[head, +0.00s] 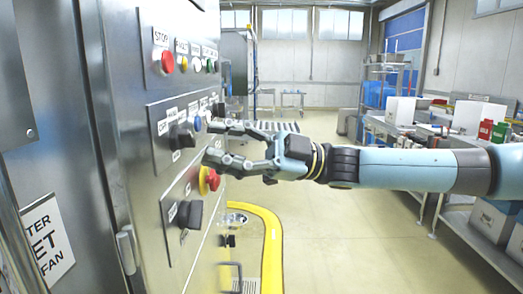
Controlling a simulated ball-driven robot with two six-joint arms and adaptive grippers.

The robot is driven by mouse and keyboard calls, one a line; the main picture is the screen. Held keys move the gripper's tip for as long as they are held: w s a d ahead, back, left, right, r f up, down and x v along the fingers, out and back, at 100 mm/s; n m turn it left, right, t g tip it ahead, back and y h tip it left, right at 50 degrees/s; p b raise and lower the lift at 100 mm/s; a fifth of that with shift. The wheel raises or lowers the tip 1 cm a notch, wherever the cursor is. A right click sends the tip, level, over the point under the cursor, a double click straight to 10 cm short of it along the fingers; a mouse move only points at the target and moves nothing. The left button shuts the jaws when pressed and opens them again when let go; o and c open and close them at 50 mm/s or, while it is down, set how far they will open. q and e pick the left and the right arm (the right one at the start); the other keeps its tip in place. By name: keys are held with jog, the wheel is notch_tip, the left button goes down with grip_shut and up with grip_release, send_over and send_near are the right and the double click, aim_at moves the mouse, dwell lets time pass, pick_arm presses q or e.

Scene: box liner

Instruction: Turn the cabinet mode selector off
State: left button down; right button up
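A steel control cabinet (138,100) stands at the left with three plates of controls. A black selector knob (181,136) sits on its middle plate, with small labels around it that are hard to read. A second black knob (190,214) sits on the lower plate; I cannot read which one is marked as the mode selector. My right gripper (208,141) reaches in from the right with its fingers apart, near the middle plate. I see nothing between the fingers, and I cannot tell whether they touch the panel. My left gripper is out of view.
A red stop button (167,62) is on the upper plate, and a blue button (197,123) lies near my upper finger. A red-and-yellow emergency button (212,180) is just below my lower finger. A yellow rail (272,240) curves along the floor. A workbench (400,137) stands at right.

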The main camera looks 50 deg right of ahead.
jog(key=v, duration=0.8)
jog(key=shift+d, duration=0.25)
jog(key=shift+s+f, duration=0.15)
